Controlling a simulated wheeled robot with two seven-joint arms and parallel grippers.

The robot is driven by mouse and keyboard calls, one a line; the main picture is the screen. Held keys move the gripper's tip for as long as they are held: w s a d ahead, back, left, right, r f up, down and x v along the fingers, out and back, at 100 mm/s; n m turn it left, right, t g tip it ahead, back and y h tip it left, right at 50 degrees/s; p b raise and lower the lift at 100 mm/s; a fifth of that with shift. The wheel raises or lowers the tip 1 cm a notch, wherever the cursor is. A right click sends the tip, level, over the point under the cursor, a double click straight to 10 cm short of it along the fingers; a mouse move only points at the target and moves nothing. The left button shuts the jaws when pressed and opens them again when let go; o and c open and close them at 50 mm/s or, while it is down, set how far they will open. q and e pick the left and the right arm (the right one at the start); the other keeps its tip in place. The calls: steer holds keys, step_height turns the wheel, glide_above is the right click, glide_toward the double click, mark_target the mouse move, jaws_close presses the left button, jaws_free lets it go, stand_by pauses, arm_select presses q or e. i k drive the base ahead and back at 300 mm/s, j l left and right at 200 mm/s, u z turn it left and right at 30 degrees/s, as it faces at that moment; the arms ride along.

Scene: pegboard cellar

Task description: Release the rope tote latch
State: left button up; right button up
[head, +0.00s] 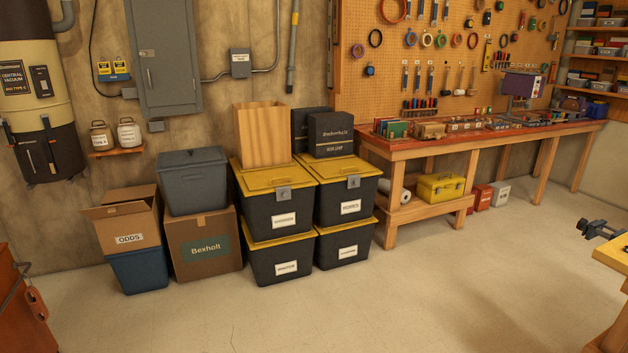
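Black totes with yellow lids stand in two stacks of two on the floor in the head view. The upper left tote (270,213) has a grey latch (284,193) on its front rim, and the upper right tote (335,205) has a similar grey latch (353,182). Both latches appear to lie against the front. The lower left tote (270,264) and lower right tote (332,250) sit beneath, their lids mostly covered. Each tote has a white label, too small to read, so I cannot tell which is the rope tote. Neither of my grippers is in view.
A wooden box (263,133) stands on the upper left tote, and dark boxes (330,134) on the upper right one. Cartons (207,247) and a grey bin (192,180) are at left. A workbench (480,141) stands at right. The floor (330,310) in front is clear.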

mark_target(353, 182)
steer(key=i, duration=2.85)
steer(key=i+z, duration=0.2)
steer(key=i, duration=0.3)
steer(key=i+j+z, duration=0.2)
steer(key=i, duration=0.3)
steer(key=i+j+z, duration=0.2)
steer(key=i, duration=0.3)
